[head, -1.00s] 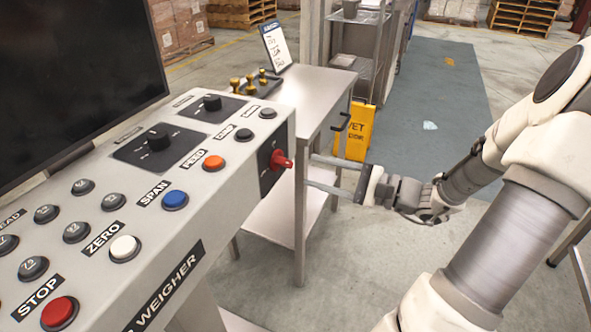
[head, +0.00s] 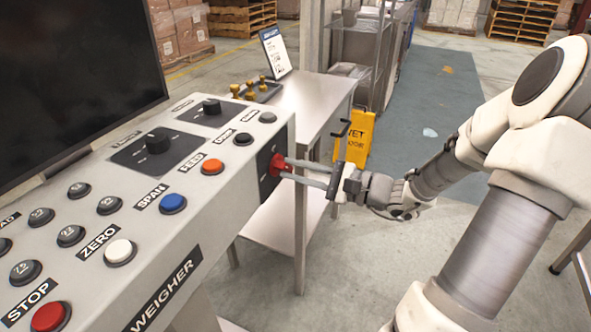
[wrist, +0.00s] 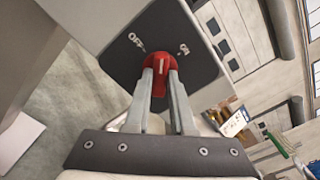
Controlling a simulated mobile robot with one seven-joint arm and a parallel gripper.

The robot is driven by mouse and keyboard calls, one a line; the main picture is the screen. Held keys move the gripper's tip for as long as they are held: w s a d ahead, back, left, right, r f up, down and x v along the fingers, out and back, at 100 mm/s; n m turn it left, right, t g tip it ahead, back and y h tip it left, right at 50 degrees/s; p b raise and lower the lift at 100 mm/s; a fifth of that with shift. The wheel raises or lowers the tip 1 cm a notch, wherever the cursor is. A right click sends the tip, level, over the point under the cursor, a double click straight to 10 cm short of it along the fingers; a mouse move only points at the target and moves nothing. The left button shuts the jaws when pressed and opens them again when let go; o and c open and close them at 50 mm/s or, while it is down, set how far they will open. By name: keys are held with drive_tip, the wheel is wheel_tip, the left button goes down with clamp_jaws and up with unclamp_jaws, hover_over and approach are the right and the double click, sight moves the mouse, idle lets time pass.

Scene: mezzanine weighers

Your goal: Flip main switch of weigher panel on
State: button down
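The red main switch (head: 277,163) sits on a dark plate (head: 267,183) on the right end face of the weigher panel (head: 232,201). In the wrist view the red switch (wrist: 160,68) has a white line that stands roughly midway between the OFF and ON marks on the plate (wrist: 192,73). My gripper (head: 287,168) reaches in from the right. Its two fingers (wrist: 160,77) lie on either side of the switch knob and appear shut on it. The fingers hide the lower sides of the knob.
The panel top carries several buttons, including a red STOP button (head: 50,317), and a black screen (head: 75,75). A metal table (head: 312,97) stands behind the panel's end.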

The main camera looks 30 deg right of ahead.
drive_tip(key=shift+r+m+p, duration=0.2)
drive_tip(key=shift+m+p, duration=0.1)
drive_tip(key=shift+p, duration=0.3)
drive_tip(key=shift+r+m+p, duration=0.1)
drive_tip(key=shift+m+p, duration=0.4)
drive_tip(key=shift+p, duration=0.5)
drive_tip(key=m+p, duration=0.2)
drive_tip(key=p, duration=0.2)
drive_tip(key=shift+r, duration=0.1)
drive_tip(key=m+p, duration=0.3)
drive_tip(key=p, duration=0.1)
drive_tip(key=shift+m, duration=0.3)
drive_tip(key=shift+f+m+p, duration=0.35)
drive_tip(key=shift+m+p, duration=0.65)
drive_tip(key=shift+p, duration=0.15)
drive_tip(key=c, duration=0.8)
unclamp_jaws()
drive_tip(key=shift+o, duration=0.2)
